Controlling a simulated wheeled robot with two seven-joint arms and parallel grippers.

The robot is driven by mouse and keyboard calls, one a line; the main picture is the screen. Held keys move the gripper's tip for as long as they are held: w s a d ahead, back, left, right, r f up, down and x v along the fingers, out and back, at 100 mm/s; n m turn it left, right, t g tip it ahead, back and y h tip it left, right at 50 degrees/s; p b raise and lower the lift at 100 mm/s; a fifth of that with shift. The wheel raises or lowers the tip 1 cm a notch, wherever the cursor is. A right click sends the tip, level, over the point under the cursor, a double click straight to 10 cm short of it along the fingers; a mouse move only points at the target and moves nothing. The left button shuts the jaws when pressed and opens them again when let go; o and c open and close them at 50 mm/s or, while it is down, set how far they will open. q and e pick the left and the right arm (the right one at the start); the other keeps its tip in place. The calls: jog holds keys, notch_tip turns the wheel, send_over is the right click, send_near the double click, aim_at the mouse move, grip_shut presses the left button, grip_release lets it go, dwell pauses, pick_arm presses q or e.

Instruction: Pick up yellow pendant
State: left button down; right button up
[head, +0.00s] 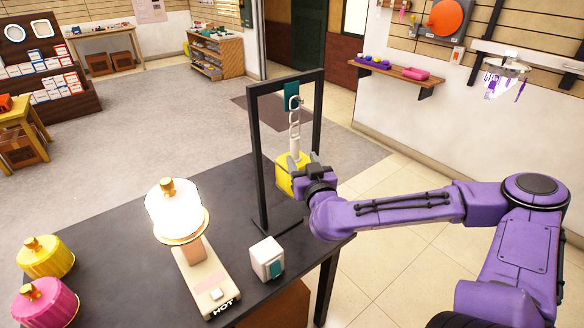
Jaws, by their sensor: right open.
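A yellow object (284,184), likely a pendant, is at the lower end of a pale chain (295,125) on a black frame. Its right side is hidden by my right gripper (304,168). That gripper is open, with its fingers right beside the yellow object; whether they touch it is unclear. A second yellow pendant (45,260) with a gold knob stands at the table's left end, beside a pink pendant (44,306). The right gripper is far from these two. My left gripper is not in view.
The black frame (257,150) stands at the dark table's (120,235) far right. A glowing white lamp (172,215) sits on a base marked HOT (212,285). A white box (267,258) stands right of it. The back middle of the table is clear.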

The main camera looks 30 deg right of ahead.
aim_at(296, 154)
jog(key=shift+w+d+r, duration=0.1)
jog(key=shift+w, duration=0.25)
jog(key=x, duration=0.3)
jog(key=p+x, duration=0.1)
jog(key=x, duration=0.1)
jog(key=shift+w+f, duration=0.25)
jog(key=shift+w, duration=0.1)
jog(key=shift+s, duration=0.1)
jog(key=shift+c, duration=0.7)
grip_shut()
